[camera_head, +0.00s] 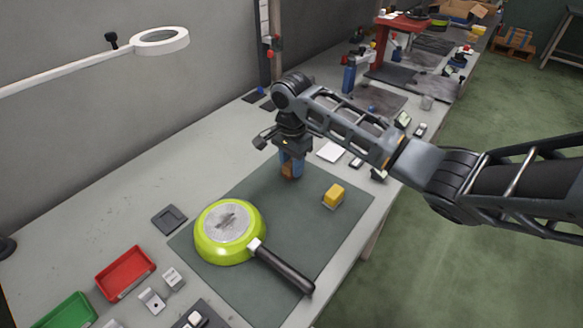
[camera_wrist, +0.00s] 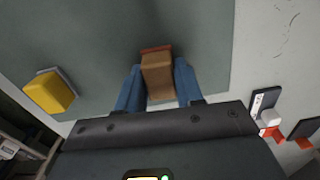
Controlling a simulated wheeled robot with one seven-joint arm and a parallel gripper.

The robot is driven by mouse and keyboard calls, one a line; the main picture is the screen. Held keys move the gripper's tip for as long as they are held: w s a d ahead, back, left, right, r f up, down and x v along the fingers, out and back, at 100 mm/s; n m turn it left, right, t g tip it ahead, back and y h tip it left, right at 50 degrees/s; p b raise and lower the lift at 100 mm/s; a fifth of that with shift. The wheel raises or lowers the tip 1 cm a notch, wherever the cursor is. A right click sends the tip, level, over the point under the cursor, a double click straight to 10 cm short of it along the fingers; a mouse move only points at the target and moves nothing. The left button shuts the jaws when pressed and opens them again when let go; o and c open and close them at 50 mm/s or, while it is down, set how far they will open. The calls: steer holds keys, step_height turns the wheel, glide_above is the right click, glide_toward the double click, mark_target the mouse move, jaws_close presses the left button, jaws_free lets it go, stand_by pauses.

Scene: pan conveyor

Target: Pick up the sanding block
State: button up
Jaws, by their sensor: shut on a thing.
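The sanding block (camera_wrist: 158,78) is brown with a reddish far edge. In the wrist view it sits between the two blue fingers of my gripper (camera_wrist: 160,90), which is shut on it. In the head view my gripper (camera_head: 291,163) points down over the far part of the dark green mat (camera_head: 328,238), and the brown block (camera_head: 288,172) shows at its fingertips. I cannot tell whether the block touches the mat or is just above it.
A yellow block (camera_head: 334,194) lies on the mat right of my gripper. A lime-green pan (camera_head: 214,250) lies upside down nearer, its black handle pointing front right. Red (camera_head: 125,272) and green (camera_head: 68,312) trays stand at front left. A white lamp (camera_head: 160,40) reaches over the table.

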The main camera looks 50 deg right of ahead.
mark_target(291, 163)
steer(key=shift+r, duration=0.1)
steer(key=shift+r, duration=0.45)
step_height(291, 163, up, 3)
steer(key=shift+w+f, duration=0.1)
steer(key=shift+f, duration=0.05)
steer(key=s+d+r+p, duration=0.1)
steer(key=s+d+r, duration=0.6)
steer(key=d, duration=0.2)
steer(key=shift+s+r, duration=0.15)
steer(key=shift+s, duration=0.1)
